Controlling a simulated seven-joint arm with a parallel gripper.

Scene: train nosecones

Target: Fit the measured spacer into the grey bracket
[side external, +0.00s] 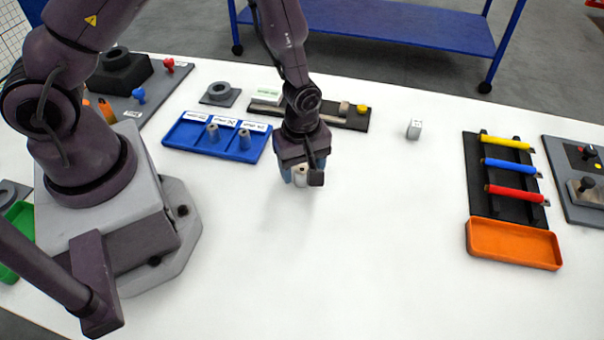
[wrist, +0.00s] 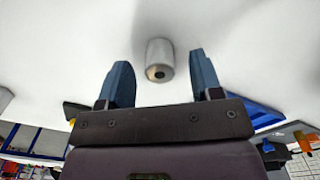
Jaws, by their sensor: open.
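A pale metallic cylinder with a dark hole in its end, seemingly the spacer (side external: 301,178), is at my gripper on the white table, left of centre. In the wrist view the spacer (wrist: 159,52) shows between and slightly beyond the blue fingertips, with a gap on both sides. My gripper (side external: 300,174) points down and is open; both fingers show in the wrist view (wrist: 160,68). Two similar cylinders (side external: 212,132) (side external: 245,138) stand in the labelled blue tray (side external: 190,147). A small light grey block (side external: 414,130) stands alone to the right; I cannot tell whether it is the grey bracket.
A black fixture with a grey bar and yellow knob (side external: 362,109) lies behind my gripper. A grey ring on a plate (side external: 219,92) is behind the tray. A rack of coloured rods (side external: 510,168) and an orange tray (side external: 513,258) are at the right. The table's front middle is clear.

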